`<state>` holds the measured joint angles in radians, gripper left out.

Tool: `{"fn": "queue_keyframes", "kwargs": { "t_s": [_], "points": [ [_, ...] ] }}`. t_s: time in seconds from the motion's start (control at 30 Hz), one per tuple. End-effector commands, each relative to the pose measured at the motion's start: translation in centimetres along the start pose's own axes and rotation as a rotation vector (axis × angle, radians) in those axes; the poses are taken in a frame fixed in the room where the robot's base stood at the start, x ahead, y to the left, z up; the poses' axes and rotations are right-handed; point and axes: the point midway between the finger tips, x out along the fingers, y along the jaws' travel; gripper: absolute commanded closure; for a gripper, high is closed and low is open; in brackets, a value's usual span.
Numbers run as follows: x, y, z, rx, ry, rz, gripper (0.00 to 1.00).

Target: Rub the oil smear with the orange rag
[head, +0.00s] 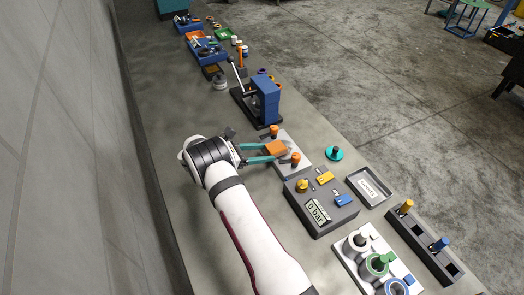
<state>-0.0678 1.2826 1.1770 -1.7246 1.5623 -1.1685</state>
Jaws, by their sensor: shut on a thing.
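My gripper (268,152), with teal fingers, is in the middle of the head view, over the near-left side of a pale plate (303,170). It is shut on the orange rag (277,148), which shows as a small folded orange piece at the fingertips. The rag is over the plate, between two orange-topped posts. I cannot tell whether it touches the surface below. I cannot make out the oil smear; the rag and fingers cover part of the plate.
One orange-topped post (274,130) stands behind the rag, another (296,158) in front. A blue press (265,98) stands behind. Bench left of my arm is bare.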

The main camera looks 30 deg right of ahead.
Motion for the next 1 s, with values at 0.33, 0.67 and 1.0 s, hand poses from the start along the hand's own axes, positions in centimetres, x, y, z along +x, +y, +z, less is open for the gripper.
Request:
{"fn": "queue_keyframes", "kwargs": {
  "t_s": [0.33, 0.67, 1.0],
  "points": [
    [0.3, 0.0, -0.3, 0.001, 0.000, 0.000, 1.00],
    [3.3, 0.0, 1.0, 0.000, 0.000, -0.001, 1.00],
    [6.0, 0.0, 1.9, 0.001, 0.001, -0.002, 1.00]
  ]
}}
